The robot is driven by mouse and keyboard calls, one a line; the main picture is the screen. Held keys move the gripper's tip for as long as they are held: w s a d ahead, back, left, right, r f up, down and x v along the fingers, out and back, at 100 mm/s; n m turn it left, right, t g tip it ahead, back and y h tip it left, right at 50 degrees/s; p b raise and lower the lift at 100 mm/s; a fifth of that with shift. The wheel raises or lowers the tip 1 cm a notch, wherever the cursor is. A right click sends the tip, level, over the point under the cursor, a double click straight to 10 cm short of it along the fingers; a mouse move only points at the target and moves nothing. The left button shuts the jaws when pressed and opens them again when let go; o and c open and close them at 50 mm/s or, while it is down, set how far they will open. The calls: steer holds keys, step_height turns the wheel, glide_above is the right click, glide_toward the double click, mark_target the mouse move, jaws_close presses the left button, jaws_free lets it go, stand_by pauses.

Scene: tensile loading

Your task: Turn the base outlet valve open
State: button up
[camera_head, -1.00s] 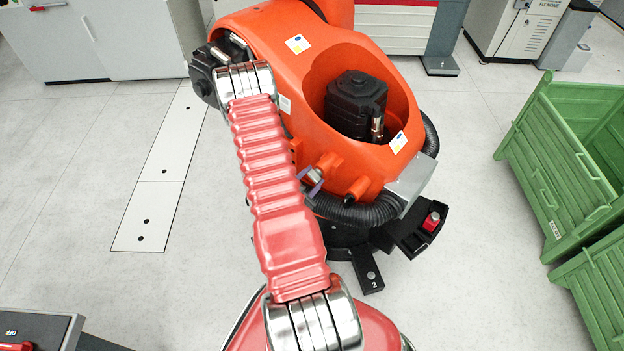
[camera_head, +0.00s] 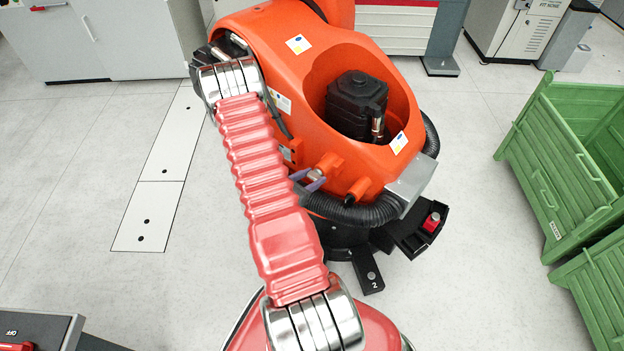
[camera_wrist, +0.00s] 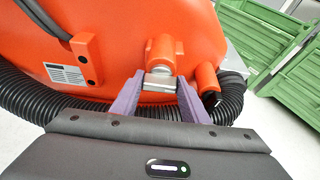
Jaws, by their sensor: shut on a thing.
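The base outlet valve (camera_wrist: 160,84) shows in the wrist view as a small silver metal piece on an orange round boss low on the big orange robot (camera_wrist: 120,40). My gripper (camera_wrist: 160,80) has two purple fingers, one on each side of the metal piece, and is shut on it. Part of the valve is hidden between the fingers. In the head view, the purple fingers of my gripper (camera_head: 312,182) are small at the orange robot's lower front (camera_head: 270,60). Whether the valve is open or closed I cannot tell.
A black ribbed hose (camera_wrist: 230,98) runs just below and beside the valve; it also shows in the head view (camera_head: 375,212). A second orange boss (camera_wrist: 206,78) stands close on the right. Green crates (camera_head: 565,170) stand at the right.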

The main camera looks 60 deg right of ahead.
steer(key=shift+s+f+n+g+y, duration=0.15)
steer(key=shift+n+g+y, duration=0.15)
steer(key=shift+n+g, duration=0.65)
steer(key=n+g, duration=0.2)
steer(key=n, duration=0.1)
steer(key=n+g, duration=0.1)
steer(key=n, duration=0.2)
steer(key=shift+f+g, duration=0.15)
steer(key=shift+g, duration=0.2)
steer(key=shift+w+n+g+h, duration=0.2)
steer(key=shift+n+g+h, duration=0.45)
steer(key=shift+n, duration=0.9)
steer(key=shift+f, duration=0.1)
steer(key=o, duration=1.1)
steer(key=shift+w, duration=0.1)
steer(key=shift+c, duration=0.2)
steer(key=shift+w, duration=0.1)
